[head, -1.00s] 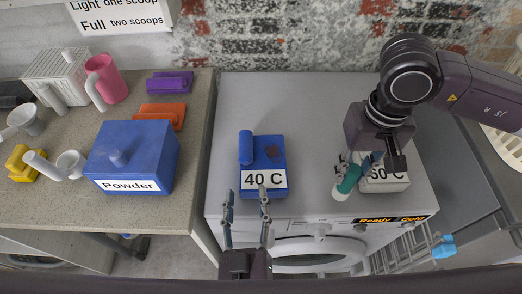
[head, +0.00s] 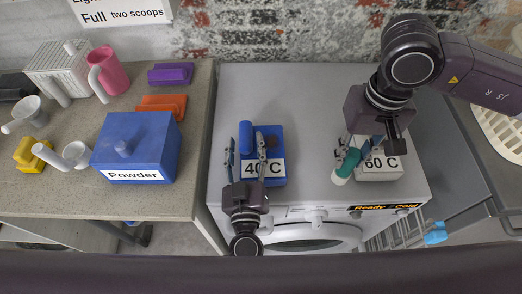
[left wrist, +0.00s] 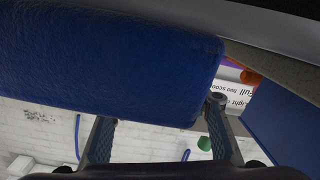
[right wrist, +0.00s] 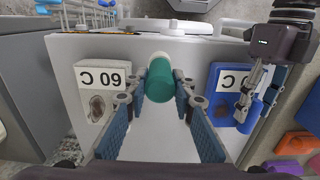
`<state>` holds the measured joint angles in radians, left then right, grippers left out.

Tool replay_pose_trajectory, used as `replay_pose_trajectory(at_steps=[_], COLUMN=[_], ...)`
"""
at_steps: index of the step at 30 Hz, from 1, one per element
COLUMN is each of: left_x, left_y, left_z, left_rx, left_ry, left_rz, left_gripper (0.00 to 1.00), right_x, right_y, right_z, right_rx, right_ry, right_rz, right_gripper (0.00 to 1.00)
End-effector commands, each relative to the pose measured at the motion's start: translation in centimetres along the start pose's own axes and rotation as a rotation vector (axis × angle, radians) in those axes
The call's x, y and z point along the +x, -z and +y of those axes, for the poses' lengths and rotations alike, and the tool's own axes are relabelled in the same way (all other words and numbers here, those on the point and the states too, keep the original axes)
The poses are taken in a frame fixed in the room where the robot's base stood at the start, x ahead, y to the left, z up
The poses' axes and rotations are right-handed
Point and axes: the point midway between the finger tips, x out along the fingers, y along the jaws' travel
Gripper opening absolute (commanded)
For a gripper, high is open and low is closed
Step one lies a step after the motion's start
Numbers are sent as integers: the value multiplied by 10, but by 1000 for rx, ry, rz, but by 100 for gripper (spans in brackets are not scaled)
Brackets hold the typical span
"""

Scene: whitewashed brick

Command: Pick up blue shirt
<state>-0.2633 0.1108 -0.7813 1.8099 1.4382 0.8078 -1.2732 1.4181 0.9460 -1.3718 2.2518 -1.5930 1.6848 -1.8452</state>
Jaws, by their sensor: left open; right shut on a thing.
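A rolled blue shirt (head: 245,137) lies on the left edge of the blue 40 C box (head: 279,140) on top of the washing machine. My left gripper (head: 246,147) is open, its fingers on either side of the roll in the head view. In the left wrist view the blue roll (left wrist: 100,65) fills the upper left, close to the fingers. I cannot tell if they touch it. My right gripper (right wrist: 157,92) is shut on a teal and white roll (right wrist: 158,80), beside the white 60 C box (head: 380,166).
The washing machine top (head: 300,90) is clear behind the boxes. The counter (head: 190,190) on the left holds a blue Powder box (head: 150,140), cups, and orange and purple blocks. A drying rack (head: 400,232) stands at the lower right. A brick wall is behind.

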Motion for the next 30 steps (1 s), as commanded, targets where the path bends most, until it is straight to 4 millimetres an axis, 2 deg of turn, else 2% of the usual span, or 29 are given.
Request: replay_pose_trajectory(at_steps=[8, 20, 30], left_x=[3, 3, 3], left_y=[-1, -1, 1], left_z=[0, 0, 0], left_rx=[1, 0, -1], left_ry=[0, 0, 0], left_rz=[-1, -1, 0], left_gripper=[44, 0, 0], right_x=[0, 0, -1], right_y=[0, 0, 0], right_z=[0, 0, 0], right_rx=[0, 0, 0], right_ry=[0, 0, 0], right_rz=[0, 0, 0], right_gripper=[0, 0, 0])
